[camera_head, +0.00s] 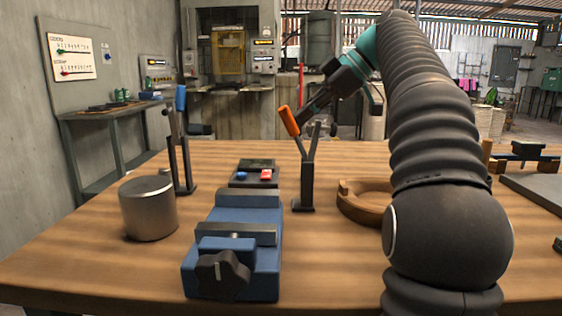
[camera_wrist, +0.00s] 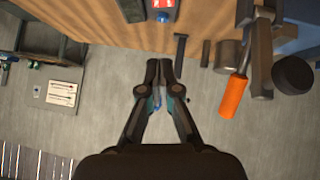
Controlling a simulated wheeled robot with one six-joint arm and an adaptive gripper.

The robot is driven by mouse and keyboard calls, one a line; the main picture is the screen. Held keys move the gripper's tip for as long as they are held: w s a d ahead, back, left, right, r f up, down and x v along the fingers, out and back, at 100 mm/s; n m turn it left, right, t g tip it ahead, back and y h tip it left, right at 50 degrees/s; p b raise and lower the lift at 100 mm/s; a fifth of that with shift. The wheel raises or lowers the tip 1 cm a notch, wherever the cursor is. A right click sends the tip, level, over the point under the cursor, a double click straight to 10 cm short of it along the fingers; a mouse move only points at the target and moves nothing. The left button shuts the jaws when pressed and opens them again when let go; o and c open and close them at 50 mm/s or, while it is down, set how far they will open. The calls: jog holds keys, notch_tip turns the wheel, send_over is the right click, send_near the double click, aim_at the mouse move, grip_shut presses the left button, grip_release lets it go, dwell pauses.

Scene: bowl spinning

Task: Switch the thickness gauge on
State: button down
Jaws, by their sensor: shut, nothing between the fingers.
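The small dark box with a red button and a blue button, which looks like the thickness gauge (camera_head: 240,181), lies on the table behind the blue vise. Its display looks dark, too small to read. In the wrist view, a red part (camera_wrist: 163,13) that may be its button is cut by the top edge. My gripper (camera_head: 306,112) is raised above the table, behind the orange-handled tool and to the right of the gauge. In the wrist view my gripper (camera_wrist: 159,66) is shut and empty, with its tips apart from the red part.
A blue vise (camera_head: 236,257) and a steel cylinder (camera_head: 148,210) stand in front. A forked stand (camera_head: 304,183) holds the orange-handled tool (camera_head: 289,121); a blue-handled tool (camera_head: 181,98) stands left. A round wooden piece (camera_head: 352,205) lies right of the forked stand.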

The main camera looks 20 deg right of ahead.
jog(key=b, duration=0.2)
send_over(266, 175)
jog(key=d, duration=0.1)
jog(key=f, duration=0.7)
jog(key=shift+s+d, duration=0.15)
jog(key=shift+s, duration=0.1)
jog(key=shift+w+d+f+b, duration=0.15)
jog(key=shift+f+b, duration=0.1)
jog(key=shift+f, duration=0.35)
jog(key=shift+w+a+f+b, duration=0.1)
jog(key=shift+f+b, duration=0.1)
jog(key=shift+f, duration=0.4)
jog(key=shift+w+d+f, duration=0.1)
jog(key=shift+w+f, duration=0.05)
jog(key=shift+f, duration=0.6)
